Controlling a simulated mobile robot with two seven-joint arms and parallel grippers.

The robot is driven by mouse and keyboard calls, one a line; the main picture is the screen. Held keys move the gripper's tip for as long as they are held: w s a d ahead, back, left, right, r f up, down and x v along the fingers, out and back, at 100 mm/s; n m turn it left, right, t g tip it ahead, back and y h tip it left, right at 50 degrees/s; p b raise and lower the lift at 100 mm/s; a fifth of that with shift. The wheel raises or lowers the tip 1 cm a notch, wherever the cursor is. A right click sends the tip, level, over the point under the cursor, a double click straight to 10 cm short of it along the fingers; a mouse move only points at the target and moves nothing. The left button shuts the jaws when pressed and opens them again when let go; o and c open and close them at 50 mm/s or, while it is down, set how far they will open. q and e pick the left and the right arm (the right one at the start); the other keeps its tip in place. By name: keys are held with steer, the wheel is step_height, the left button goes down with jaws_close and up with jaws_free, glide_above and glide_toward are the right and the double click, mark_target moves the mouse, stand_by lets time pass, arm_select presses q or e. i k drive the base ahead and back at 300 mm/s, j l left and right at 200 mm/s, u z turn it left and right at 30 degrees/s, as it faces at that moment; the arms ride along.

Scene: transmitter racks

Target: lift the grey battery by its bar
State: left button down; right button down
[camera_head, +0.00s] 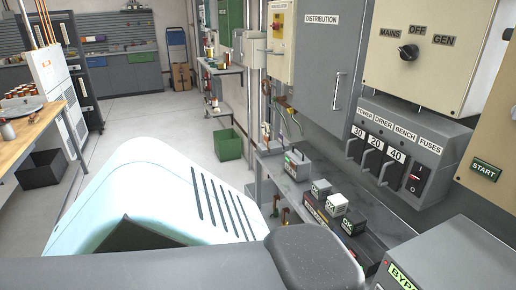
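A small grey box that looks like the grey battery (298,166) stands upright on the grey bench (283,186) below the distribution cabinet. A thin bar shows on its top, but it is too small to make out in detail. Neither of my grippers is in view. A pale blue shell and dark grey links of my own body fill the lower left and lower middle, hiding part of the bench's near side.
Several small labelled blocks (337,204) stand in a dark rack (322,216) nearer than the battery. A fuse panel (400,150) with handles juts out at the right. A green bin (229,145) stands on the floor; the aisle floor (150,110) is clear.

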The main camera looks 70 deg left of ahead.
mark_target(296, 164)
steer(key=u, duration=2)
steer(key=z, duration=0.35)
steer(key=i+j+z, duration=0.2)
steer(key=z, duration=0.25)
steer(key=i+j+z, duration=0.1)
steer(key=j+z, duration=0.4)
steer(key=i+j+z, duration=0.15)
steer(key=j+z, duration=0.15)
steer(key=j, duration=0.55)
steer(key=i+j+z, duration=0.1)
steer(key=j+z, duration=0.15)
steer(key=j, duration=2.25)
steer(key=i+z, duration=0.05)
steer(key=i, duration=0.05)
